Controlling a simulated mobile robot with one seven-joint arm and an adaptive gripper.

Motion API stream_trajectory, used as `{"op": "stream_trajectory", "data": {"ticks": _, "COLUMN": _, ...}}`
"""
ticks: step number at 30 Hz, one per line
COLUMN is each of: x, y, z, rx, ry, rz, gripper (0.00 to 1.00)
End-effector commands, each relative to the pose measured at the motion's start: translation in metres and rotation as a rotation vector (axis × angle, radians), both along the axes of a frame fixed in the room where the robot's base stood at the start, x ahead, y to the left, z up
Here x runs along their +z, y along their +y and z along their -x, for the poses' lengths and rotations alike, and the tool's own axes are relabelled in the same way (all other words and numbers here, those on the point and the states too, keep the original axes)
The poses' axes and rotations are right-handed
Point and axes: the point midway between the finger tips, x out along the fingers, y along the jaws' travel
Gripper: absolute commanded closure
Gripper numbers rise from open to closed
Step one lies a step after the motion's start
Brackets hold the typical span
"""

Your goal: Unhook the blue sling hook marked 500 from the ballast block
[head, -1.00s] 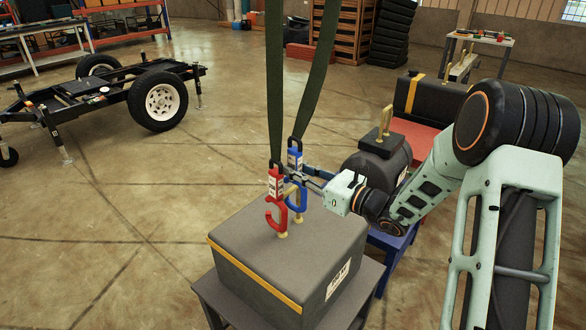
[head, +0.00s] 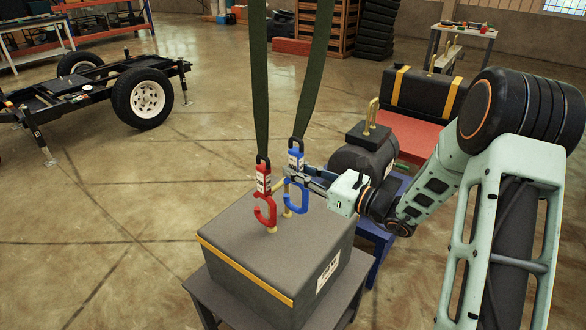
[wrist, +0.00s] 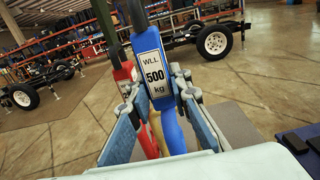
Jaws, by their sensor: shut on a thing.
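The blue hook (head: 296,196) hangs from a dark green sling (head: 312,90). In the wrist view the blue hook (wrist: 153,70) shows a white label reading WLL 500 kg. My gripper (head: 294,172) is shut on its upper body, with one finger on each side of the label in the wrist view (wrist: 158,92). The grey ballast block (head: 240,240) has a yellow stripe and a brass lifting bar (head: 279,186) on top. The blue hook's lower curve is beside this bar; I cannot tell whether it still goes around it.
A red hook (head: 265,205) on a second green sling (head: 258,80) is close left of the blue one, at the same bar. A dark cylinder weight (head: 358,160) with a brass handle stands behind my wrist. A black trailer chassis (head: 90,97) is at left; floor between is clear.

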Motion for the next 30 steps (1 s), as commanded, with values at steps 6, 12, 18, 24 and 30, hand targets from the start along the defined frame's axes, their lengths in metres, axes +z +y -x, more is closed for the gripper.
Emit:
{"op": "stream_trajectory", "data": {"ticks": 6, "x": 0.003, "y": -0.008, "z": 0.005, "rx": 0.0, "ry": -0.004, "rz": -0.003, "gripper": 1.0}}
{"op": "stream_trajectory", "data": {"ticks": 12, "x": 0.003, "y": -0.016, "z": 0.01, "rx": -0.001, "ry": -0.004, "rz": -0.003, "gripper": 1.0}}
{"op": "stream_trajectory", "data": {"ticks": 18, "x": 0.003, "y": -0.023, "z": 0.015, "rx": 0.0, "ry": -0.005, "rz": -0.002, "gripper": 1.0}}
{"op": "stream_trajectory", "data": {"ticks": 24, "x": 0.003, "y": -0.03, "z": 0.02, "rx": -0.001, "ry": -0.004, "rz": -0.002, "gripper": 1.0}}
{"op": "stream_trajectory", "data": {"ticks": 30, "x": 0.0, "y": -0.036, "z": 0.024, "rx": 0.0, "ry": -0.004, "rz": -0.004, "gripper": 1.0}}
